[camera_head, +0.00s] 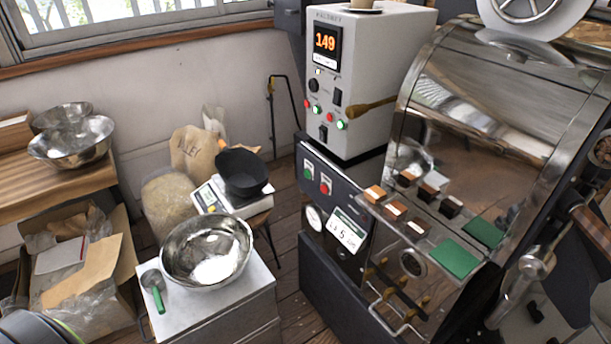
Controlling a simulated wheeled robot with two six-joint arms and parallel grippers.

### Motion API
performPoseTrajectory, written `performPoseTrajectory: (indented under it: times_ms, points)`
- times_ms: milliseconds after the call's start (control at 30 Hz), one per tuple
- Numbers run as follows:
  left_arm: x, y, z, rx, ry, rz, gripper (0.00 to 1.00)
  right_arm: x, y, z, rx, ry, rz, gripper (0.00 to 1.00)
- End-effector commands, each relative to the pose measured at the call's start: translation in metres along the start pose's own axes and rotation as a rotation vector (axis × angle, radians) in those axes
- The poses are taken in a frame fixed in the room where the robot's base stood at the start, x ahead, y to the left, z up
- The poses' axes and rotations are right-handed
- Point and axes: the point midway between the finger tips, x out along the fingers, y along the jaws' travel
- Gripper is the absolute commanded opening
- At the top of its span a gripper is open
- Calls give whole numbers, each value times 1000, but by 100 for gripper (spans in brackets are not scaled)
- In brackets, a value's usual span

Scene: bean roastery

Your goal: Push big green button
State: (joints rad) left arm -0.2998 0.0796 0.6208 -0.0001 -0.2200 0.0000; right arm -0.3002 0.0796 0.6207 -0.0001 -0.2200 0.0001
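A green button (308,172) sits on the dark front panel (330,205) of the roaster, beside a red button (325,185). Both have small white labels above them. Smaller round lights or buttons are on the white control box above: a lit green one (341,125), another green one (317,109) and red ones. I cannot see a gripper near either panel. Neither of my grippers can be made out in this view. Nothing covers the green button.
The white control box (385,70) reads 149. A steel bowl (207,250) and a green-handled scoop (154,287) are on a white cabinet at the front. A black pan (242,172) is on a scale left of the panel. Bare floor (288,265) shows between cabinet and roaster.

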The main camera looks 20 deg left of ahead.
Motion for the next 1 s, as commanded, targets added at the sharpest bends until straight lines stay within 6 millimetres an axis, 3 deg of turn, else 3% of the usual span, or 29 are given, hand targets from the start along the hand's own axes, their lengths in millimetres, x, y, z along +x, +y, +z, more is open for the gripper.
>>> performPoseTrajectory:
  times_ms: [67,400,1000]
  points:
    - [0,0,0,0,0,0,45,0,0,0,0,0,0,59]
    - [0,0,0,0,-1,0,1,0,0,0,0,0,0,59]
    - [0,0,1,0,-1,0,0,0,0,0,0,-1,0,59]
